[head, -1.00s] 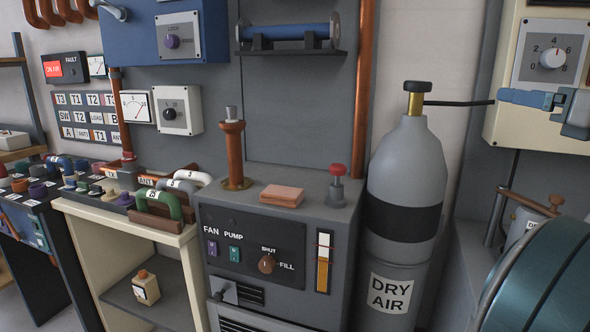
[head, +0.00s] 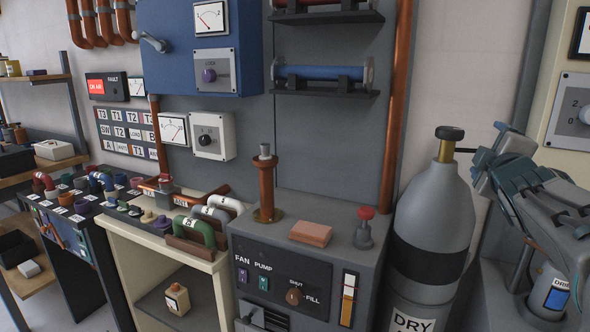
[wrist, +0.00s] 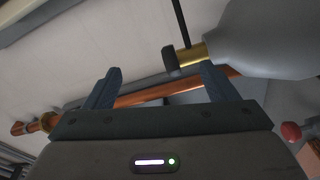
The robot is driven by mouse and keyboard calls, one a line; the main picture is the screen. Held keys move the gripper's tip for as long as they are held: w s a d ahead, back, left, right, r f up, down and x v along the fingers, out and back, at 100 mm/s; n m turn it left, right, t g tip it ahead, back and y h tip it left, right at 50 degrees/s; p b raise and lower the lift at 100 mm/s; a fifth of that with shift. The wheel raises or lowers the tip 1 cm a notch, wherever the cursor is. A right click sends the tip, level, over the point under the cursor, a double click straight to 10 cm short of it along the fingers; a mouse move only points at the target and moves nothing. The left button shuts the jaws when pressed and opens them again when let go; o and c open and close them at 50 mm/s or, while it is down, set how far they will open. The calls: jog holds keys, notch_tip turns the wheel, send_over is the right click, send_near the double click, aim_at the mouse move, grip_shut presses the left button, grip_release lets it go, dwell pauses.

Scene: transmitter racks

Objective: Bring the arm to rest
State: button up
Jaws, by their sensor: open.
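My gripper (head: 484,150) is at the right of the head view, beside the neck of the grey dry-air cylinder (head: 432,228). Its jaws are open, and I see nothing held between them. My grey arm comes in from the right edge. In the wrist view, the two dark blue fingers (wrist: 161,70) stand apart, with the cylinder's brass valve (wrist: 192,55) and dark cap beyond them. I cannot tell the exact gap between fingers and cylinder.
A grey cabinet (head: 262,238) with fan and pump switches bears a copper post (head: 266,190), a pinkish block (head: 311,233) and a red-knobbed plunger (head: 365,228). A copper pipe (head: 396,110) runs up the wall. A cream panel (head: 560,160) stands at right.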

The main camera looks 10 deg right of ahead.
jog(key=s+a+f+m+g+y+p, duration=0.2)
jog(key=a+f+m+g+p, duration=0.15)
jog(key=a+f, duration=0.35)
jog(key=s+a+f+m+g+y+p, duration=0.2)
jog(key=s+a+f+m+g, duration=0.15)
jog(key=a+f, duration=0.35)
jog(key=s+a+f+m+g+y+p, duration=0.1)
jog(key=s+a+f+g, duration=0.2)
jog(key=s+a, duration=0.3)
jog(key=s+a+f+m+g+y+p, duration=0.2)
jog(key=s+a+f+g, duration=0.1)
jog(key=s+a, duration=0.3)
jog(key=shift+s+a+f+g, duration=0.2)
jog(key=shift+a+f+g, duration=0.3)
jog(key=shift+a, duration=0.3)
